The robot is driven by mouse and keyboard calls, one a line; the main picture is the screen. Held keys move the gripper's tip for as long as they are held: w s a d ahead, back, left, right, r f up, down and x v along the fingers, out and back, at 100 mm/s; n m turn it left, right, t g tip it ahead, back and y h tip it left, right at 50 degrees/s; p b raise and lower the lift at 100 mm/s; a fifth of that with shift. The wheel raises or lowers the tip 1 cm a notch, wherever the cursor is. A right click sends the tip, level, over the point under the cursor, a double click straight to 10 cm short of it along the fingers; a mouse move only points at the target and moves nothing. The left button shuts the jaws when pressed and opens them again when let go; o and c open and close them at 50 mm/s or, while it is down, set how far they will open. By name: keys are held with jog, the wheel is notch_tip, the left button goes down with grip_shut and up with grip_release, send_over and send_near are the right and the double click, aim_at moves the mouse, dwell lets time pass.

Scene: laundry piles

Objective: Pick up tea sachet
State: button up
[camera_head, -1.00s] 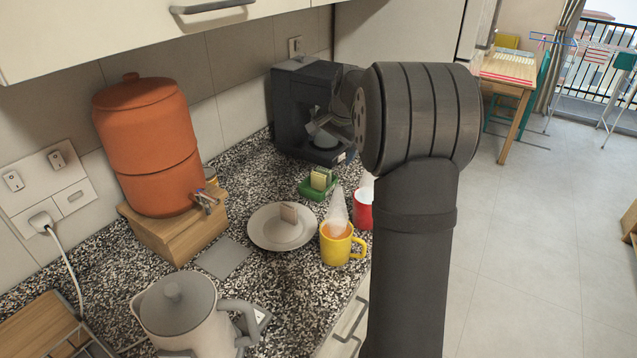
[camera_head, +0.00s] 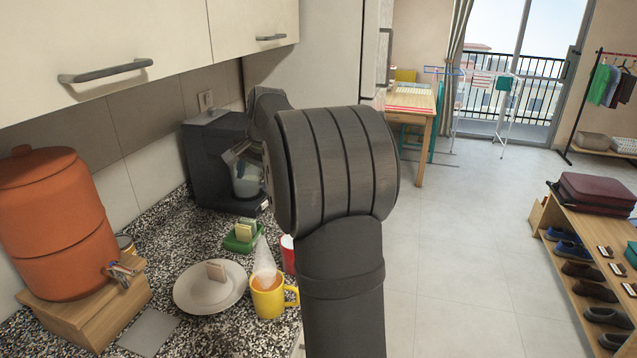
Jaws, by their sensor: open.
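A small beige packet, which looks like the tea sachet (camera_head: 216,271), stands on a white plate (camera_head: 190,297) on the speckled counter. A yellow mug (camera_head: 268,303) holding an orange-brown drink, with steam above it, stands just right of the plate. My dark arm fills the middle of the view, right of the plate and mug. I cannot make out my gripper; the large joint of my arm blocks the view behind it. Nothing covers the packet.
A green holder (camera_head: 237,246) with a yellow block and a partly hidden red cup (camera_head: 288,252) stand behind the mug. A dark coffee machine (camera_head: 208,165) is at the back. An orange water container (camera_head: 52,225) on a wooden stand (camera_head: 90,318) is left. Cabinets (camera_head: 120,40) overhang the counter.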

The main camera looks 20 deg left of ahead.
jog(key=c, duration=0.7)
jog(key=m+g, duration=0.2)
jog(key=m, duration=1.6)
send_near(243, 226)
jog(key=f, duration=0.3)
jog(key=shift+a+f+h, duration=0.35)
jog(key=shift+f+h, duration=0.05)
jog(key=shift+a+x, duration=0.25)
jog(key=shift+x, duration=1.05)
jog(key=shift+a+x, duration=0.25)
jog(key=shift+x, duration=1.05)
